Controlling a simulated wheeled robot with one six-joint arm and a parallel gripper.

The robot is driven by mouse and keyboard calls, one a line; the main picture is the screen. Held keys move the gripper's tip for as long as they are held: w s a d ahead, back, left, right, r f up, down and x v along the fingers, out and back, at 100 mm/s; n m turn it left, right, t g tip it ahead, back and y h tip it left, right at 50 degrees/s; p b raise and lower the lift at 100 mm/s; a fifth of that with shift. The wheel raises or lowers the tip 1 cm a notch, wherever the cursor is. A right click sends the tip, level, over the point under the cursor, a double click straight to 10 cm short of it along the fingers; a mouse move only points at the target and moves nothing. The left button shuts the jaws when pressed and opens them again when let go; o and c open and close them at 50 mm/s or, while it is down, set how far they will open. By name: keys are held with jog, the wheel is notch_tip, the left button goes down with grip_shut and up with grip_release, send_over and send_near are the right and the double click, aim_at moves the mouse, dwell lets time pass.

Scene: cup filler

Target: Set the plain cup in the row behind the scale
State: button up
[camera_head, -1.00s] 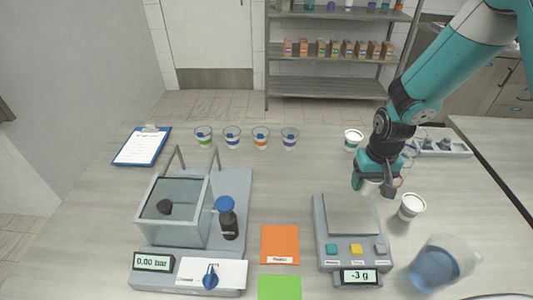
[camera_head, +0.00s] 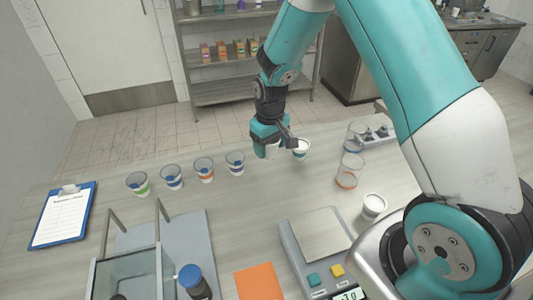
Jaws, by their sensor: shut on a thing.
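My gripper (camera_head: 271,154) is shut on a plain white cup (camera_head: 272,149), mostly hidden by the fingers. It holds the cup at the right of the row, behind the scale (camera_head: 320,236). A white-filled cup with a coloured band (camera_head: 301,149) stands close on the gripper's right. I cannot tell whether the held cup touches the table.
Another white-filled cup (camera_head: 373,207) stands right of the scale. Clear containers (camera_head: 347,178) and a grey rack (camera_head: 377,138) stand behind it. A clipboard (camera_head: 62,217), a glass-walled device (camera_head: 125,270) and an orange card (camera_head: 260,283) are on the left and front. Bare table lies between row and scale.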

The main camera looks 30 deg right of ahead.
aim_at(272, 164)
jog(key=w+d+r+n+p, duration=0.3)
jog(key=w+d+r+n, duration=0.15)
jog(key=w+r, duration=0.3)
jog(key=f+b, duration=0.4)
jog(key=f, duration=0.2)
jog(key=f+b, duration=0.4)
jog(key=f, duration=0.2)
jog(key=f+b, duration=0.5)
jog(key=f, duration=0.2)
jog(key=shift+s, duration=0.4)
jog(key=shift+f, duration=0.1)
jog(key=shift+f, duration=0.15)
jog(key=o, duration=0.9)
